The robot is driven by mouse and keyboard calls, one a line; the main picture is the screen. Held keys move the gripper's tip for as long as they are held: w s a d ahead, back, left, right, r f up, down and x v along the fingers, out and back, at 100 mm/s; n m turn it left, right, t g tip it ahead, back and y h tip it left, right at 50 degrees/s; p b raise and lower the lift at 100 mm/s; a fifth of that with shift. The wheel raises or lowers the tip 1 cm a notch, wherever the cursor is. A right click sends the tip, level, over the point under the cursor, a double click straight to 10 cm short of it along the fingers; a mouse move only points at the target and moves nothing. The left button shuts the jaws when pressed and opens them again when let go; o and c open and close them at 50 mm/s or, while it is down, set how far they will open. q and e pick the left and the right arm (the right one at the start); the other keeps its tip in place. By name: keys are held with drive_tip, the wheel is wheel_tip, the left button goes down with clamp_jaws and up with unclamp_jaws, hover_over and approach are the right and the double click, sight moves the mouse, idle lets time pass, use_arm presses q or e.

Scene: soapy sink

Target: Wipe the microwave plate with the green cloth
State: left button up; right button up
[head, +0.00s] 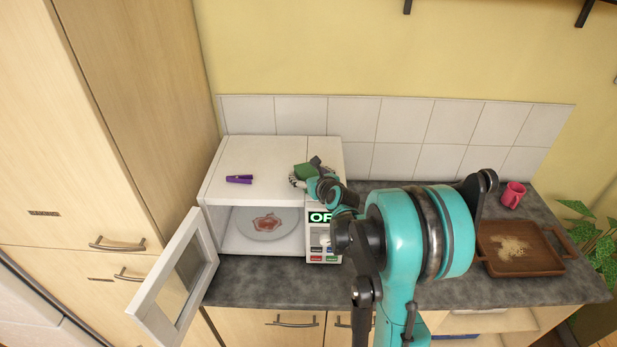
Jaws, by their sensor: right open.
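The microwave (255,155) is white and stands on the counter with its door (178,277) swung open to the left. Inside lies the round pale plate (284,230) with a red smear on it. The green cloth (304,171) lies on top of the microwave, near its right side. My right gripper (311,172) is open at the cloth, and its arm comes in from the bottom right. Whether the fingers touch the cloth cannot be told. My left gripper is out of view.
A purple clip-like object (239,179) lies on the microwave's top left. A brown tray (485,262) with pale crumbs and a pink mug (512,195) are on the dark counter (255,292) at right. A tall wooden cabinet (150,120) stands close at left.

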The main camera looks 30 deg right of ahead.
sight(311, 174)
drive_tip(key=shift+s, duration=0.1)
drive_tip(key=shift+c, duration=0.3)
drive_tip(key=c, duration=1.2)
drive_tip(key=shift+r, duration=0.2)
drive_tip(key=shift+r, duration=0.25)
drive_tip(key=shift+c, duration=0.2)
drive_tip(key=r, duration=0.4)
drive_tip(key=shift+s+d, duration=0.25)
drive_tip(key=shift+s, duration=0.1)
drive_tip(key=s+d+r+p, duration=0.1)
drive_tip(key=s+d+r, duration=0.4)
drive_tip(key=s, duration=0.3)
drive_tip(key=shift+d+r, duration=0.2)
drive_tip(key=shift+r, duration=0.1)
drive_tip(key=shift+s+d+r, duration=0.25)
drive_tip(key=shift+s+r, duration=0.05)
drive_tip(key=shift+s, duration=0.25)
